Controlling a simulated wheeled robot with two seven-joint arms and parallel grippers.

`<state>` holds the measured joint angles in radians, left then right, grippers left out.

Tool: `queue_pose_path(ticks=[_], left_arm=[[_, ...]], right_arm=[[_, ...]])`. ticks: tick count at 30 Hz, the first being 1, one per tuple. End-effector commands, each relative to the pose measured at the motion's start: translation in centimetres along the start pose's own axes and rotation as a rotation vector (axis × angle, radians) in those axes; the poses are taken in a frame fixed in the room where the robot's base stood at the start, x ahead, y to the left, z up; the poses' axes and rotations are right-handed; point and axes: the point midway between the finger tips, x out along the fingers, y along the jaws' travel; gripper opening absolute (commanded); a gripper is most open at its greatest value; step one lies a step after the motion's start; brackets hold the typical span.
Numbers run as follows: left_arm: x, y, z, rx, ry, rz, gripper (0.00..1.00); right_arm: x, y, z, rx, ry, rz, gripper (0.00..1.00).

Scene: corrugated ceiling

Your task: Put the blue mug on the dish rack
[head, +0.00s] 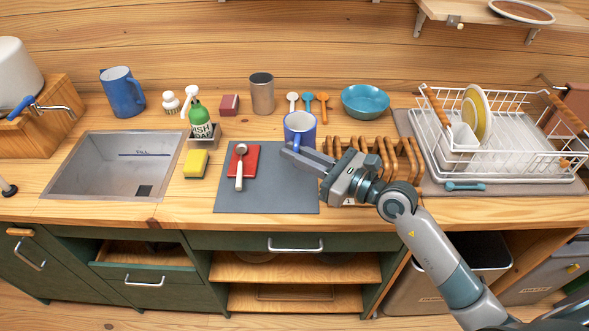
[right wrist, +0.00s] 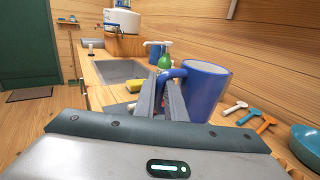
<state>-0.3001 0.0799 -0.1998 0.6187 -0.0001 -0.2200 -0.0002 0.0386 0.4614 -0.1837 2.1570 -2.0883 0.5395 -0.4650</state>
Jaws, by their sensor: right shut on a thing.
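The blue mug (head: 300,130) is upright at the back right of the grey mat, with a white inside. In the right wrist view the mug (right wrist: 207,90) fills the middle right, its handle at the fingertips. My right gripper (head: 290,150) reaches in from the right and is shut on the mug's handle; the right wrist view shows its fingers (right wrist: 169,90) together there. I cannot tell whether the mug touches the counter. The white wire dish rack (head: 505,150) stands at the right end of the counter, holding a yellow plate and a white cup. My left gripper is not in view.
A wooden slotted rack (head: 402,160) stands between the mug and the dish rack, under my right arm. A teal bowl (head: 366,101), several spoons and a metal cup (head: 262,93) are behind. A larger blue jug (head: 122,92) stands behind the sink (head: 115,165).

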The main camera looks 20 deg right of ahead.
Motion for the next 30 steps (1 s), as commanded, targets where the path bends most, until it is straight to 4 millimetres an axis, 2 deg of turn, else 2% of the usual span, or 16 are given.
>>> queue_pose_path(ticks=[8,19,30], left_arm=[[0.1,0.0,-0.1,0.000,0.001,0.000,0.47],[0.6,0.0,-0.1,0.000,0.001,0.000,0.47],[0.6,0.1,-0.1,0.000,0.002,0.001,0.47]], right_arm=[[0.0,0.0,-0.4,-0.002,-0.001,-0.001,0.00],[0.0,0.0,-4.8,-0.001,0.000,0.000,0.00],[0.0,0.0,-5.0,-0.002,-0.002,-0.001,0.00]])
